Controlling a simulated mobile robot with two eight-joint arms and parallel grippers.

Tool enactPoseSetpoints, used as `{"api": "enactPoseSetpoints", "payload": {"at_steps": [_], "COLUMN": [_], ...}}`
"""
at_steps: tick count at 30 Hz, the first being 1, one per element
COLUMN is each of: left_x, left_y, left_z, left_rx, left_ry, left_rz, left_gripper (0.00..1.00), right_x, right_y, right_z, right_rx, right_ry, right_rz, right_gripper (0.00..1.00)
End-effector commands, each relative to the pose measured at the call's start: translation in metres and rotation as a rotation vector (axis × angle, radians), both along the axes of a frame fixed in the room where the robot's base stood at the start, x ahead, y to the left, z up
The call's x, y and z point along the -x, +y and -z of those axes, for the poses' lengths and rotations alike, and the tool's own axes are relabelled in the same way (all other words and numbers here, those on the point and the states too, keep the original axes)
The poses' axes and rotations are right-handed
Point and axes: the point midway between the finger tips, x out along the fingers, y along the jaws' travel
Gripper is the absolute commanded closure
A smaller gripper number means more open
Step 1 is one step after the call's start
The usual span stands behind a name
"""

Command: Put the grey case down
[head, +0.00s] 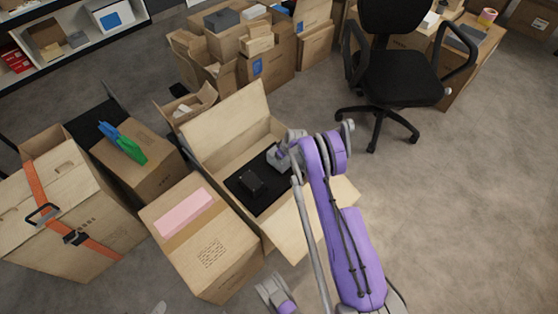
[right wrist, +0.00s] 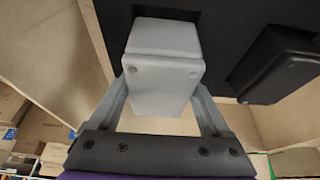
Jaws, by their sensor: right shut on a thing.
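The grey case (head: 277,158) is in my right gripper, over the far right part of a black insert (head: 272,196) inside the open carton (head: 222,151). In the right wrist view the case (right wrist: 163,68) sits between the two fingers of my right gripper (right wrist: 163,98), which is shut on it. Its far end is by a dark recess in the black insert (right wrist: 228,38); I cannot tell whether it touches. A black case (head: 251,182) is on the insert beside it, also in the right wrist view (right wrist: 278,66). What seems to be my left gripper (head: 272,287) is low in the head view, its jaws unclear.
The carton's flaps stand open around the insert. A closed carton with a pink pad (head: 184,213) stands to its left, near a carton with an orange strap (head: 75,237). Stacked cartons (head: 263,60) and an office chair (head: 401,75) are behind. The floor at right is clear.

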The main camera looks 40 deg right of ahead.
Motion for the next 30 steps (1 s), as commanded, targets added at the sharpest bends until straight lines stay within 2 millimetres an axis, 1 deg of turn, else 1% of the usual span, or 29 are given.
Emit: {"api": "enactPoseSetpoints", "payload": {"at_steps": [1,4,11,22,23,25,30], "left_x": [0.000,0.000,0.000,-0.002,-0.001,-0.001,-0.001], "left_y": [0.000,0.000,0.000,0.000,0.000,0.000,0.000], "left_z": [0.003,0.005,0.005,0.017,0.015,0.015,0.015], "left_rx": [0.000,0.000,0.000,0.000,0.000,0.000,0.000], "left_ry": [0.001,0.002,0.002,0.006,0.005,0.005,0.005], "left_rz": [0.000,0.000,0.000,0.000,0.000,0.000,0.000], "left_gripper": [0.00,0.00,0.00,0.00,0.00,0.00,0.00], "right_x": [0.000,0.000,0.000,0.000,0.000,0.000,0.000], "right_y": [0.000,0.000,0.000,0.000,0.000,0.000,0.000], "right_z": [0.011,0.021,0.021,0.031,0.030,0.029,0.029], "right_rx": [0.000,0.000,0.000,0.000,0.000,0.000,0.000], "right_ry": [0.000,0.000,0.000,0.000,0.000,0.000,0.000], "right_rz": [0.000,0.000,0.000,0.000,0.000,0.000,0.000], "right_gripper": [1.00,1.00,1.00,1.00,0.14,0.01,0.00]}}
